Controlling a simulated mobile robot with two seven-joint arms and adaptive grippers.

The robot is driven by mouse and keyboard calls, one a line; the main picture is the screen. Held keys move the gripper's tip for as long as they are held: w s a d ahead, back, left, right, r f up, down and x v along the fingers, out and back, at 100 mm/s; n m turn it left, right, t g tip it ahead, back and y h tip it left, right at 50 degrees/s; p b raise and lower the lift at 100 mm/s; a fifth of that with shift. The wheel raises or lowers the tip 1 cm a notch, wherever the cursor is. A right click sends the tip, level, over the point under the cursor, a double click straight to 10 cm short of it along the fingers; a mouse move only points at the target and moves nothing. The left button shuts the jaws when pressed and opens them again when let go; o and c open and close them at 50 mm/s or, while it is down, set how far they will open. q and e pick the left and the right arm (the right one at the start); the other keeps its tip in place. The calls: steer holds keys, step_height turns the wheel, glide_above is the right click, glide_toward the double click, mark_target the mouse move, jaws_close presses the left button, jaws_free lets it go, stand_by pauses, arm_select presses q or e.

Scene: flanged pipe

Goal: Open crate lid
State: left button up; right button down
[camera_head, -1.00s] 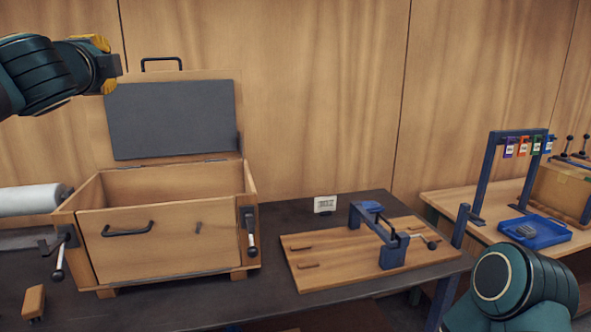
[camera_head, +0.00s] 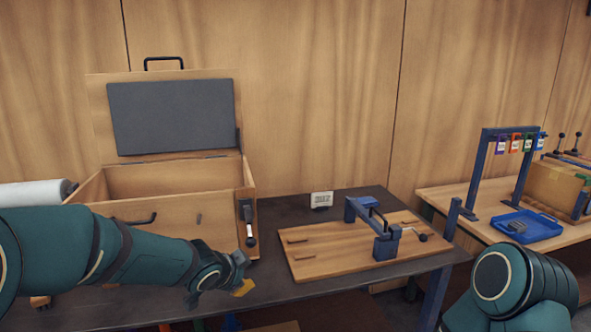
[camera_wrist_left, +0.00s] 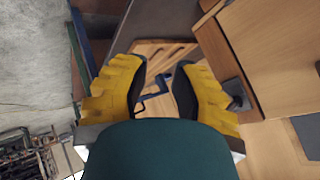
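The wooden crate (camera_head: 178,178) stands on the dark workbench at the left. Its lid (camera_head: 97,115) is swung up and stands open behind it, with a grey panel (camera_head: 172,117) inside and a black handle (camera_head: 164,60) on top. My left arm crosses in front of the crate and hides much of its front. My right gripper is out of view; only my right arm shows.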

arm_select(q)
steer(key=s+d+f+n+g+h, duration=0.15)
steer(key=s+f+n, duration=0.35)
steer(key=f, duration=0.6)
steer(key=s+d+f+n+g, duration=0.1)
steer(key=s+f+n+g, duration=0.15)
steer(key=s+f, duration=0.65)
steer(key=s+f+n+g, duration=0.3)
steer(key=s+f+n, duration=0.2)
steer(key=s+f, duration=0.4)
steer(key=s, duration=0.2)
steer(key=shift+s+d+f+n, duration=0.15)
steer(key=shift+s+f+n, duration=0.2)
steer(key=shift+f, duration=0.05)
